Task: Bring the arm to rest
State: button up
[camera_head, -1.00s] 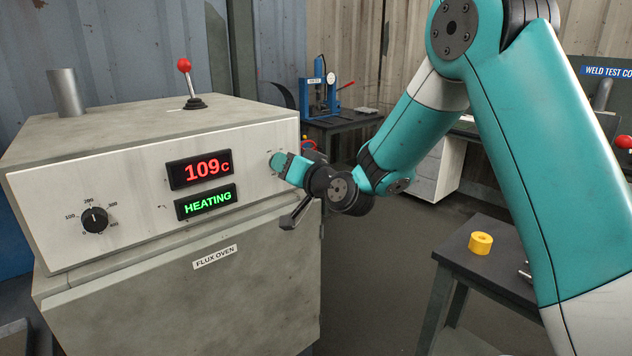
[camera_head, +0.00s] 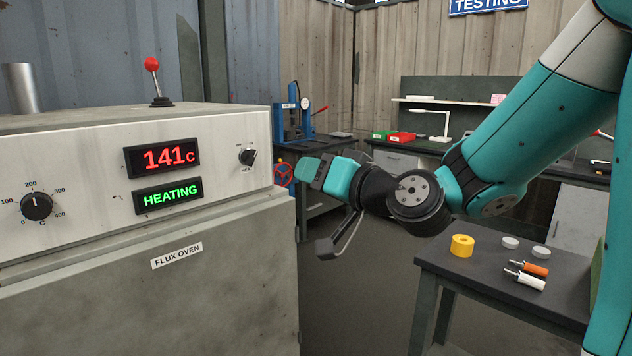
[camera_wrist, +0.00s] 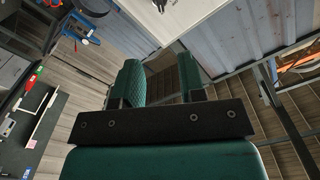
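My gripper (camera_head: 308,170) is just right of the flux oven (camera_head: 238,225), apart from its front panel. In the wrist view its two green fingers (camera_wrist: 160,78) stand apart with nothing between them. My arm reaches in from the upper right, bent at the wrist. The oven's red display (camera_head: 162,158) reads 141 C, and the green display (camera_head: 168,195) below reads HEATING. A small black heat knob (camera_head: 248,157) shows on the panel's right side. A larger temperature dial (camera_head: 37,206) is at the left.
A dark table (camera_head: 470,275) at the lower right bears a yellow ring (camera_head: 462,245), two pale discs and two handled tools, orange (camera_head: 535,268) and white (camera_head: 530,282). A blue press (camera_head: 294,118) stands on a bench behind. Floor between oven and table is clear.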

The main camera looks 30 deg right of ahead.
dwell(0.4)
jog(key=s+a+f+n+g+y+p, duration=0.1)
jog(key=s+a+f+n+g, duration=0.3)
jog(key=s+a+g, duration=0.25)
jog(key=s+a+f+n+g+y+p, duration=0.1)
jog(key=s+a+f+n+g, duration=0.3)
jog(key=s+a+g, duration=0.3)
jog(key=s+d+f+n+g+h, duration=0.1)
jog(key=s+d+g+h, duration=0.2)
jog(key=s, duration=0.6)
jog(key=shift+s+d+f+n+g, duration=0.25)
jog(key=shift+s+n+g, duration=0.05)
jog(key=shift+g, duration=0.05)
